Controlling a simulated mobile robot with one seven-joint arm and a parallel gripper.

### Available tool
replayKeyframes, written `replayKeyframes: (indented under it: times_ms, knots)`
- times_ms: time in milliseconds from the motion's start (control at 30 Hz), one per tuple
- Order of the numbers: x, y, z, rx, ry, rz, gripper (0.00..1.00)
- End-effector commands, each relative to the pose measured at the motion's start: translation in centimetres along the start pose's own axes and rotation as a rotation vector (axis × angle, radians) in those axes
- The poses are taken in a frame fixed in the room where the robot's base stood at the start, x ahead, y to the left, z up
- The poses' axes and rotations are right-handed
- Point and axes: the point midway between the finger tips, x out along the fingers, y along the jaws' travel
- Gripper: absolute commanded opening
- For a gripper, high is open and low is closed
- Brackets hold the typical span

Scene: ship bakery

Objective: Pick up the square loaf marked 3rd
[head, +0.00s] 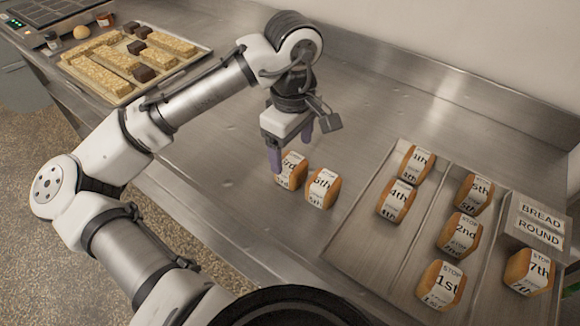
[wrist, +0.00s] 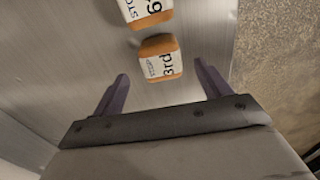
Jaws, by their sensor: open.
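The square loaf marked 3rd (head: 293,180) stands on the steel counter, orange-brown with a white printed band. One finger hides part of its label in the head view. In the wrist view the 3rd loaf (wrist: 160,57) lies just beyond the fingertips, roughly centred between them. My gripper (head: 291,154) is open and empty, close above the loaf, its purple fingers pointing down. Its fingers also show in the wrist view (wrist: 161,72). A similar loaf marked 6th (head: 322,188) stands close beside the 3rd loaf, to its right; it also shows in the wrist view (wrist: 145,12).
A divided metal tray (head: 389,245) at right holds several banded loaves. A sign reading BREAD ROUND (head: 540,224) stands near the 7th loaf (head: 529,272). A tray of pale and dark bars (head: 122,98) is at back left. Counter left of the 3rd loaf is clear.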

Motion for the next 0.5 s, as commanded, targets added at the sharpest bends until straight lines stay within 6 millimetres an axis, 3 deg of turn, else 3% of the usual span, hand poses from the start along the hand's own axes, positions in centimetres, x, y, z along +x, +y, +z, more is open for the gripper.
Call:
replayKeyframes:
  times_ms: [267, 500]
  knots:
    - [2.2, 0.0, 0.0, 0.002, -0.001, 0.001, 0.76]
    - [5.8, -0.2, -0.1, 0.002, -0.001, 0.001, 0.76]
